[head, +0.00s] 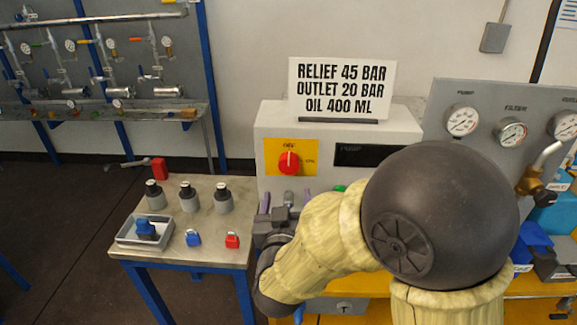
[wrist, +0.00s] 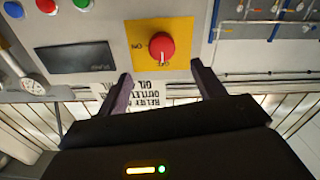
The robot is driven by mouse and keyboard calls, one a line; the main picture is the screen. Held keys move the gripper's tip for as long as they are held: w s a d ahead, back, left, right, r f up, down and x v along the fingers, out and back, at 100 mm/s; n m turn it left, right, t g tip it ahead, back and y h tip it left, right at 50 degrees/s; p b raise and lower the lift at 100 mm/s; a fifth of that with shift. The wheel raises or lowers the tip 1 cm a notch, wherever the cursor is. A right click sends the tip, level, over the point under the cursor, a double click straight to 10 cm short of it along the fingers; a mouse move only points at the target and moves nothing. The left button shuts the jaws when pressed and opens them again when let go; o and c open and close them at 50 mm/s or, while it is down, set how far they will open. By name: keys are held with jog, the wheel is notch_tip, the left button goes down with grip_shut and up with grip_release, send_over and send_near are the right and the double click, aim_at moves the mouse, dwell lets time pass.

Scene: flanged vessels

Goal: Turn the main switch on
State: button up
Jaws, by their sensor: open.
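The main switch is a red rotary knob (head: 288,163) on a yellow plate (head: 271,148) on the front of a grey cabinet. The plate is marked OFF at the top and ON at the right. The knob also shows in the wrist view (wrist: 162,46), upside down, with its pale mark toward OFF. My gripper (head: 286,196) is below the knob in the head view, partly hidden by my arm. In the wrist view my gripper (wrist: 161,76) is open and empty. Its two fingers are spread to either side of the knob's line, apart from the knob.
A sign (head: 341,88) stands on the cabinet, with a dark display (head: 362,155) below it. A gauge panel (head: 487,160) stands at the right. The space before the knob looks clear.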

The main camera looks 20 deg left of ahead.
aim_at(289, 168)
jog(key=p+x, duration=0.3)
jog(key=x, duration=0.8)
jog(key=shift+a, duration=0.2)
jog(key=c, duration=1)
